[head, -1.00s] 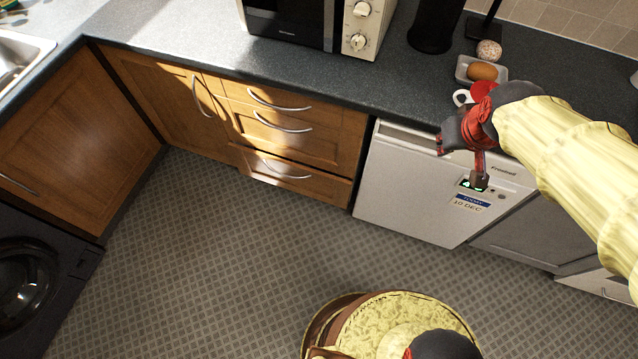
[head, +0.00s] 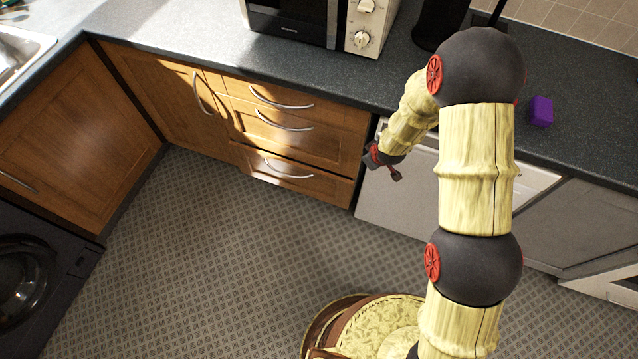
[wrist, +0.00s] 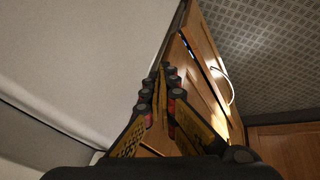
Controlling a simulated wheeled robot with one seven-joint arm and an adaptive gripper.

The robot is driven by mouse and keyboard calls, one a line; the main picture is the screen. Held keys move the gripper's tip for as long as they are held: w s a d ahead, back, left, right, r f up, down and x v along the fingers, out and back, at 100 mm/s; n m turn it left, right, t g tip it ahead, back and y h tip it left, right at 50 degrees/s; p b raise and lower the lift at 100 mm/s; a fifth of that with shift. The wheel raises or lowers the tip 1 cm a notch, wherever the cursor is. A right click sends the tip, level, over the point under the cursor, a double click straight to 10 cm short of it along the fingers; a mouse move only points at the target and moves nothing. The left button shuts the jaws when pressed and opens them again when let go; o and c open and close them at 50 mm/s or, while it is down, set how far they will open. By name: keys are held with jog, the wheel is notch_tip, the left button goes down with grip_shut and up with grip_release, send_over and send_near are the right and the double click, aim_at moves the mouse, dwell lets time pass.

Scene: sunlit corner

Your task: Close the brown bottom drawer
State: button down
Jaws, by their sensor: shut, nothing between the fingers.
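The brown bottom drawer (head: 322,187) is the lowest front in the wooden drawer unit, with a curved metal handle (head: 286,172). A dark gap runs along its top edge, and its front stands slightly out from the drawers above. My gripper (head: 384,166) is shut and empty, in front of the white appliance near its left edge, to the right of the drawer unit and apart from the drawer handle. In the wrist view, my closed fingers (wrist: 160,88) point along the wooden drawer fronts (wrist: 205,75), with a bright handle to their right.
Two more brown drawers (head: 262,118) are above. The white dishwasher (head: 400,205) stands to the right. A microwave (head: 295,25) and a purple block (head: 541,111) are on the dark worktop (head: 200,45). The patterned floor (head: 220,240) before the drawers is clear.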

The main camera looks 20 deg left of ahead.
jog(key=s+a+f+n+t+y, duration=0.15)
jog(key=a+f+n, duration=0.3)
jog(key=f, duration=0.65)
jog(key=a+f+n+t+y, duration=0.25)
jog(key=a+f, duration=0.25)
jog(key=f, duration=0.6)
jog(key=s+a+f+n+t+y+b, duration=0.1)
jog(key=s+f+n+t+y, duration=0.15)
jog(key=s+n, duration=0.2)
jog(key=s+a+f+n+t+y, duration=0.1)
jog(key=s+n+t+y, duration=0.15)
jog(key=s, duration=0.35)
jog(key=n+b, duration=0.1)
jog(key=b, duration=0.3)
send_near(314, 172)
jog(key=a, duration=0.2)
jog(key=shift+w+a+f+y+b, duration=0.15)
jog(key=shift+w+b, duration=0.35)
jog(key=shift+w, duration=0.4)
jog(key=shift+w+a+f+y+b, duration=0.15)
jog(key=shift+w+b, duration=0.3)
jog(key=shift+w, duration=0.5)
jog(key=shift+r, duration=0.1)
